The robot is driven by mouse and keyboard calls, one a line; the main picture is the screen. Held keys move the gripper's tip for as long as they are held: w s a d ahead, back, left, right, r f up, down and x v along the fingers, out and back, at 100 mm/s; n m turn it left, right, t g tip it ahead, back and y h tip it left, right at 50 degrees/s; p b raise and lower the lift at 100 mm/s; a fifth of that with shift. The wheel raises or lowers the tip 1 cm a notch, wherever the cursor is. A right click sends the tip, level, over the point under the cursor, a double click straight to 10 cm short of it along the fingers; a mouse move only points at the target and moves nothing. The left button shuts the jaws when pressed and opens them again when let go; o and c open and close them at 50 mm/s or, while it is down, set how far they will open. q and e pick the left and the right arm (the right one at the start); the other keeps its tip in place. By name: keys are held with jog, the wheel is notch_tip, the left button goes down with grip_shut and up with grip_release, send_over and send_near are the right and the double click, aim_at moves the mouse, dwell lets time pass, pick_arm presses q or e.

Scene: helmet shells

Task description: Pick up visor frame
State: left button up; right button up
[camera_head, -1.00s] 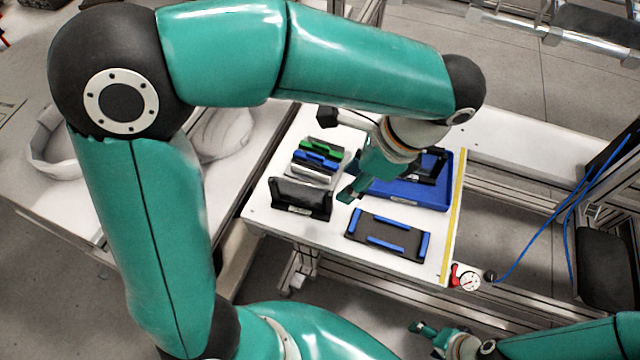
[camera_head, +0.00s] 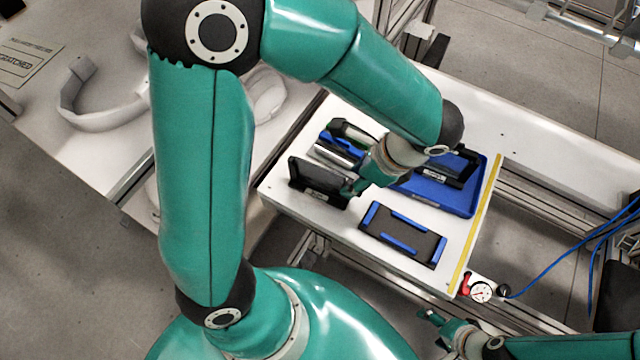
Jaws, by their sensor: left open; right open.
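No part is plainly marked as the visor frame, and I cannot tell which one it is. A blue tray (camera_head: 465,203) at the right of the white table holds a black part (camera_head: 448,171), partly hidden by my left arm. A dark upright holder (camera_head: 318,183) stands at the table's left, with blue and silver pieces (camera_head: 340,150) behind it. My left gripper (camera_head: 353,188) is open, close to the holder's right end; I cannot tell whether they touch. My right gripper (camera_head: 430,320) is open and empty, low and off the table's front.
A black plate with blue strips (camera_head: 403,235) lies at the table's front. A yellow strip (camera_head: 481,225) runs along the right edge, near a dial gauge (camera_head: 481,292). White curved shells (camera_head: 100,112) lie on the left table. Bare table shows between plate and tray.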

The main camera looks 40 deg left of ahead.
aim_at(341, 203)
pick_arm(q)
jog(key=shift+s+x, duration=0.1)
jog(key=shift+x, duration=1.2)
jog(key=shift+s+x, duration=0.15)
jog(key=shift+x, duration=1.2)
jog(key=shift+c, duration=0.3)
jog(key=shift+r, duration=0.1)
grip_shut()
